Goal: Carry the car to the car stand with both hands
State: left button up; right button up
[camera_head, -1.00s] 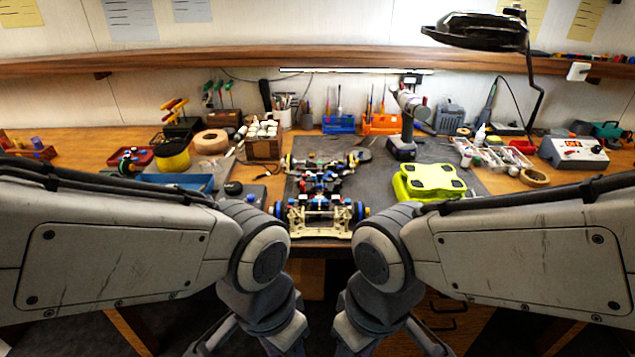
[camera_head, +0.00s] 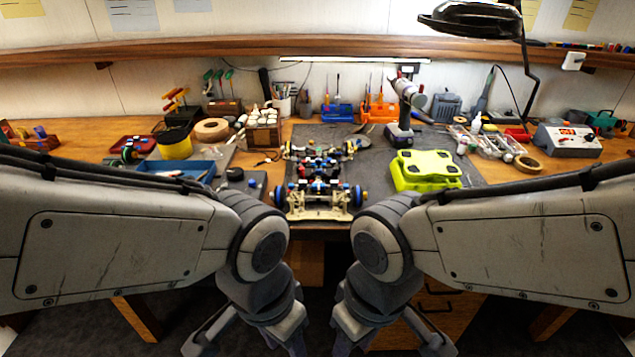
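The car (camera_head: 320,183) is an open chassis with blue, red and black parts and a cream front plate. It lies lengthwise on the dark mat (camera_head: 372,158), near the bench's front edge. The car stand (camera_head: 426,168) is bright lime green with black pads on top, to the right of the car, with its top empty. My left gripper (camera_head: 243,343) and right gripper (camera_head: 392,343) hang low in front of the bench, below the car. Their fingers are spread apart and nothing shows between them. The fingertips are cut off by the frame's bottom edge.
A drill (camera_head: 404,105) stands behind the stand. A blue tray (camera_head: 177,170) and yellow cup (camera_head: 174,145) are at left. A parts tray (camera_head: 492,145), tape roll (camera_head: 528,163) and grey power box (camera_head: 568,141) are at right. A lamp (camera_head: 470,20) overhangs the back right.

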aim_at(413, 167)
jog(key=k, duration=1.2)
jog(key=u, duration=0.5)
jog(key=i, duration=0.7)
jog(key=u, duration=0.55)
jog(key=i, duration=0.8)
jog(key=z, duration=0.8)
jog(key=i, duration=0.95)
jog(key=z, duration=0.85)
